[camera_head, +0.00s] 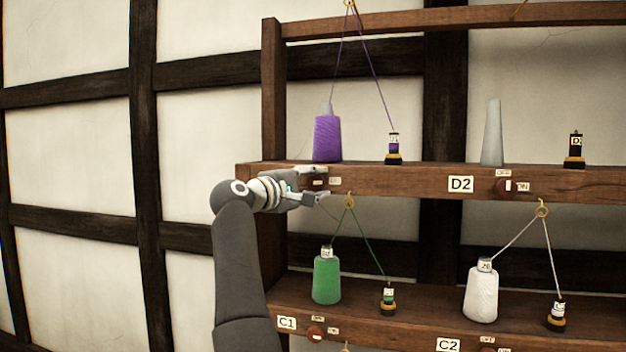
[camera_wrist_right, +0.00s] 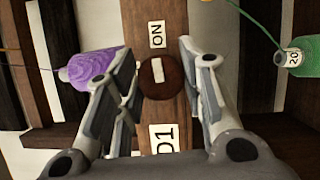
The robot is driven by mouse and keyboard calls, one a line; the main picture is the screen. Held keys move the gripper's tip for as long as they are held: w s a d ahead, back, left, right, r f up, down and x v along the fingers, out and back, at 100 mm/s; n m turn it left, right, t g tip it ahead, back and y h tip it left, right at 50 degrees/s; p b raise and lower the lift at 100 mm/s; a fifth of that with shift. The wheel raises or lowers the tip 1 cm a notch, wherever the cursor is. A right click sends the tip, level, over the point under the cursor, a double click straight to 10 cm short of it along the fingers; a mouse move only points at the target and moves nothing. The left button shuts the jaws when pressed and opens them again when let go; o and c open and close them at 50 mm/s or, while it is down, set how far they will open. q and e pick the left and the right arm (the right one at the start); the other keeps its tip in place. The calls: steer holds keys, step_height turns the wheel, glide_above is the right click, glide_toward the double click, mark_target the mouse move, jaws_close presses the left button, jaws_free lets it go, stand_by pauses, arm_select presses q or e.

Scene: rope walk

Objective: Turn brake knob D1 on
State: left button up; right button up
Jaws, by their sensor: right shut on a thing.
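Brake knob D1 (camera_wrist_right: 160,79) is a round dark red-brown knob on the wooden beam. Its white mark lies along the beam and points towards the ON label (camera_wrist_right: 157,34). The D1 label (camera_wrist_right: 164,138) is on the opposite side of the knob. My right gripper (camera_head: 322,184) reaches the upper shelf's front beam from the left. It is shut on the knob, with one finger on each side of it in the right wrist view (camera_wrist_right: 160,76). In the head view the gripper mostly hides the knob. The OFF label is not clearly visible. My left gripper is not in view.
A purple yarn cone (camera_head: 327,139) and a small bobbin (camera_head: 393,148) stand on the shelf above. A green cone (camera_head: 327,278) stands below my arm. Knob D2 (camera_head: 502,187) is further right, its mark upright. Threads hang from yellow rings nearby.

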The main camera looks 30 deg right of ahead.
steer(key=shift+m, duration=0.5)
steer(key=shift+f, duration=0.1)
steer(key=o, duration=1)
steer(key=shift+c, duration=0.2)
steer(key=v, duration=1.1)
steer(key=shift+s+a, duration=0.15)
steer(key=shift+a, duration=0.2)
